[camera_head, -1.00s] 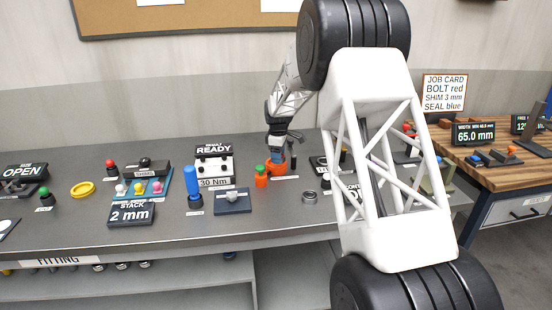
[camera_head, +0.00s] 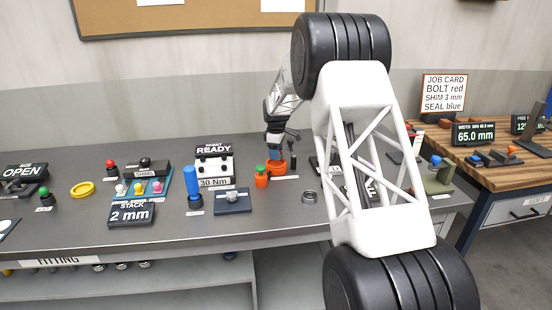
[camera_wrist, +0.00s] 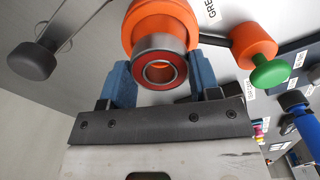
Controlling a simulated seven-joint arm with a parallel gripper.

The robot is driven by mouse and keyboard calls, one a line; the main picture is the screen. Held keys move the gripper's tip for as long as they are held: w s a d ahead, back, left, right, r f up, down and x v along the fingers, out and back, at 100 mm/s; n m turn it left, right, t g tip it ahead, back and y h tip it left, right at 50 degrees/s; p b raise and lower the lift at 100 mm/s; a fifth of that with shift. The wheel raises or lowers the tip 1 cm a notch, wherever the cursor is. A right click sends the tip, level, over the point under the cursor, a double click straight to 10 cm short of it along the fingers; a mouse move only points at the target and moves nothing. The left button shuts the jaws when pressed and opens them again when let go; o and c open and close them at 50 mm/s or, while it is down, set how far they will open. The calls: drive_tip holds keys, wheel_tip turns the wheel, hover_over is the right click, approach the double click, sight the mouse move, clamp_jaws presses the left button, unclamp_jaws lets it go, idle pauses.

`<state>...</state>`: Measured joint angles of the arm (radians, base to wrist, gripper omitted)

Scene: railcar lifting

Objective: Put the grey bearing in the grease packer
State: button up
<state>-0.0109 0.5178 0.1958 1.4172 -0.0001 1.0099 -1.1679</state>
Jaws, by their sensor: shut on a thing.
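My gripper (camera_wrist: 162,78) has blue fingers on both sides of a bearing (camera_wrist: 160,56) with a grey outer ring and a red face around its hole. The fingers are shut on it. Directly behind the bearing in the wrist view is the round orange body of the grease packer (camera_wrist: 165,18). The bearing lines up with the orange body; whether it is seated in it or just above it, I cannot tell. In the head view my gripper (camera_head: 275,150) is over the orange grease packer (camera_head: 277,168), and the bearing is hidden there.
An orange post with a green knob (camera_wrist: 268,70) stands close to the right of the packer in the wrist view. A dark round-ended lever (camera_wrist: 32,62) is at the left. A loose grey ring (camera_head: 310,196) lies on the bench, with a torque panel (camera_head: 213,165) beyond the post.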

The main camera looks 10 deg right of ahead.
drive_tip(key=shift+f, duration=1.4)
drive_tip(key=shift+f, duration=0.35)
